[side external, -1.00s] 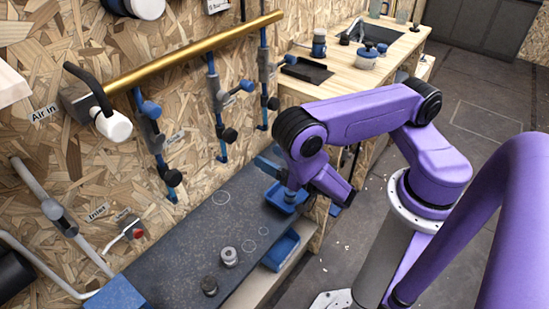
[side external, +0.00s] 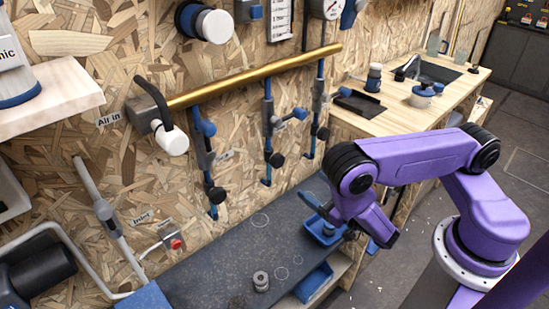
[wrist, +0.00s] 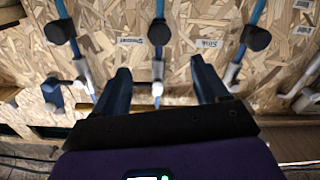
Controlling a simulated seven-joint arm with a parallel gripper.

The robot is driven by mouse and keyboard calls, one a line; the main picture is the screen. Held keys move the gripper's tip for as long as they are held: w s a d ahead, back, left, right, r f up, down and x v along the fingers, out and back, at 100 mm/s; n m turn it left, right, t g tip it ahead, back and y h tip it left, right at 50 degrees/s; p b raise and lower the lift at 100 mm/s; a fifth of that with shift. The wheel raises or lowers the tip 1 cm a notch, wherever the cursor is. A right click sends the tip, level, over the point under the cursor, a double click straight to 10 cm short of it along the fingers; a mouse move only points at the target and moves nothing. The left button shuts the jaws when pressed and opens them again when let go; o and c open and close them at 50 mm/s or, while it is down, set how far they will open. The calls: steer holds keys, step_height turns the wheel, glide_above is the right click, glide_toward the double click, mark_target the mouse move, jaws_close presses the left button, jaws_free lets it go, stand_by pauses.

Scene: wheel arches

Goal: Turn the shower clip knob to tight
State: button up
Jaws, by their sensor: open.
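No part is plainly marked as the shower clip. A grey slanted bar (side external: 108,215) on the wall at left in the side external view carries a grey clip-like block (side external: 103,209), but I cannot tell whether this is it. Three blue upright pipes with dark round knobs hang below the brass pipe; one such knob (side external: 277,160) is on the middle pipe. My gripper (side external: 316,206) is over the right end of the dark bench, well to the right of the slanted bar. In the wrist view my gripper (wrist: 160,78) is open and empty, its two dark blue fingers apart, with pipes and knobs beyond.
The brass pipe (side external: 255,75) runs along the chipboard wall. The dark bench top (side external: 215,265) is mostly clear, with a small grey round part (side external: 261,281). A blue tray (side external: 322,231) is at its right end. A red button (side external: 176,244) is on the wall.

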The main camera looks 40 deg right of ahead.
mark_target(280, 162)
steer(key=w, duration=1.7)
steer(key=c, duration=1)
